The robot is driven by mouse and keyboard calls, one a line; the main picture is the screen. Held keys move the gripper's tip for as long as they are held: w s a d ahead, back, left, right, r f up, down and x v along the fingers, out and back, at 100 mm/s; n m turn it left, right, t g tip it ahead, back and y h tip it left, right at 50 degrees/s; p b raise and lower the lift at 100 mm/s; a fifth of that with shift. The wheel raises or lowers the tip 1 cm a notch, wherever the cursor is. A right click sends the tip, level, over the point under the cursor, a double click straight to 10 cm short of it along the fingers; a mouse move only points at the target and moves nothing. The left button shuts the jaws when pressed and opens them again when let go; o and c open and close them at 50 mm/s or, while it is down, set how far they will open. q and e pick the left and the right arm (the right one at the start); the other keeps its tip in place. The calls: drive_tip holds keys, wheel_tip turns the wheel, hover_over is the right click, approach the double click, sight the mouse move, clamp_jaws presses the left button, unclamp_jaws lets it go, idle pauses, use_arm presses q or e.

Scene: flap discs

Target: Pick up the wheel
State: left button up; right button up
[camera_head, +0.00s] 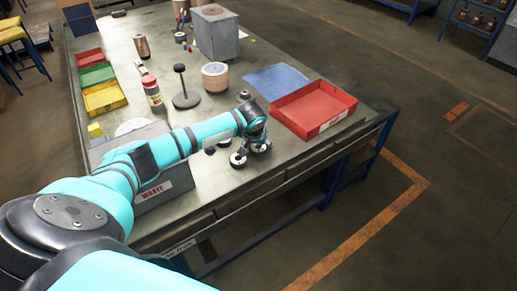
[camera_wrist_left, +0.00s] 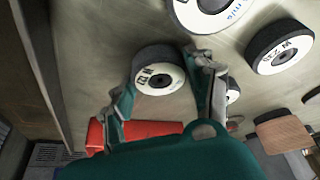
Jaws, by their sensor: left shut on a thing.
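In the left wrist view, a wheel (camera_wrist_left: 158,80) with a white printed face, dark rim and dark centre hole sits between the two fingers of my left gripper (camera_wrist_left: 161,73), which is shut on it. I cannot tell whether the wheel is clear of the tabletop. Similar wheels lie nearby: a large one (camera_wrist_left: 208,12), one at the right (camera_wrist_left: 280,51), and one (camera_wrist_left: 232,92) partly hidden behind the right finger. In the head view, my left gripper (camera_head: 251,143) is low over the table's near right part, with a wheel (camera_head: 238,159) beside it. My right gripper is not in view.
A red tray (camera_head: 318,126) stands right of the gripper, near the table edge. A grey waste box (camera_head: 165,191) is under my left arm. A round-based stand (camera_head: 186,100), a wooden spool (camera_head: 215,76) and a blue sheet (camera_head: 277,79) lie beyond. Bare tabletop (camera_head: 215,192) shows in front.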

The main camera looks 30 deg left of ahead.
sight(259, 149)
use_arm(q)
drive_tip(key=shift+r, duration=0.45)
drive_tip(key=v, duration=0.1)
drive_tip(key=b+v, duration=0.1)
drive_tip(key=shift+d+r, duration=0.3)
drive_tip(key=shift+r, duration=0.05)
drive_tip(key=s+d+r+b, duration=0.1)
drive_tip(key=s+d+b, duration=0.1)
drive_tip(key=s+d, duration=0.7)
drive_tip(key=shift+s+d+r+b, duration=0.3)
drive_tip(key=shift+s+d+r, duration=0.05)
drive_tip(key=shift+d, duration=0.75)
